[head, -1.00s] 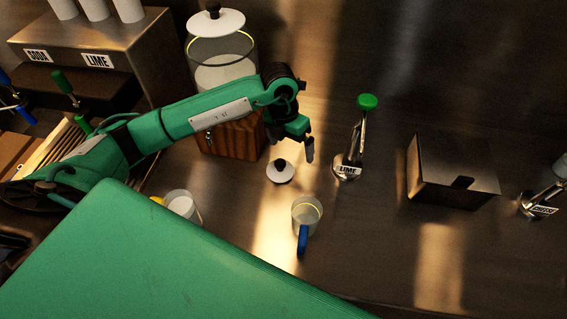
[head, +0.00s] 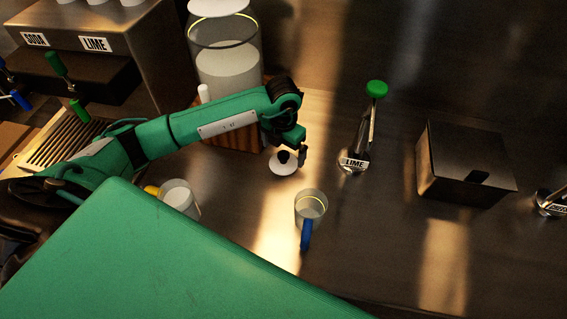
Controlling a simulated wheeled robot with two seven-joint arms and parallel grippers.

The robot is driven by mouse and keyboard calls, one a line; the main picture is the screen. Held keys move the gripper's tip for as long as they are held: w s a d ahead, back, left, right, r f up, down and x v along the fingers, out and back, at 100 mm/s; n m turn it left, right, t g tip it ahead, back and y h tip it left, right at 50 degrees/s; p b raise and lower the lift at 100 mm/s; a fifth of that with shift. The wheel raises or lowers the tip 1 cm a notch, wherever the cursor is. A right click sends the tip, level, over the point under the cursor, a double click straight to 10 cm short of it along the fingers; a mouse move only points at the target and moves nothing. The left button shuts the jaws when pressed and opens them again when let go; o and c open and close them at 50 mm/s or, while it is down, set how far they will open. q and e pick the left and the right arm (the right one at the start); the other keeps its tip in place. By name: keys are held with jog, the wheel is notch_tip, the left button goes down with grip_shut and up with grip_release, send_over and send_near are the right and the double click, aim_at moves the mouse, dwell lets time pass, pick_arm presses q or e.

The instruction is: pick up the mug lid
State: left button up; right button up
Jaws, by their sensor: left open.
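The mug lid (head: 283,168) is a small white disc with a black knob, lying on the metal counter. My left gripper (head: 298,156) is open and hangs just above the lid, at its upper right side. The wrist hides part of the area around the knob, and I cannot tell whether the fingers touch it. A clear mug with a blue handle (head: 311,206) stands below and to the right of the lid. My right gripper is not in view.
A large clear jar (head: 227,60) on a wooden block (head: 236,137) stands behind my left arm. A lime lever (head: 357,160) stands right of the lid, with a metal box (head: 462,165) beyond. Another mug (head: 178,196) stands at left.

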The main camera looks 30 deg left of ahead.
aim_at(283, 154)
pick_arm(q)
notch_tip(283, 154, down, 4)
jog(key=shift+f+b, duration=0.1)
jog(key=shift+b, duration=0.7)
jog(key=shift+c, duration=0.4)
jog(key=c, duration=0.9)
jog(key=shift+c, duration=0.2)
jog(key=shift+r, duration=0.2)
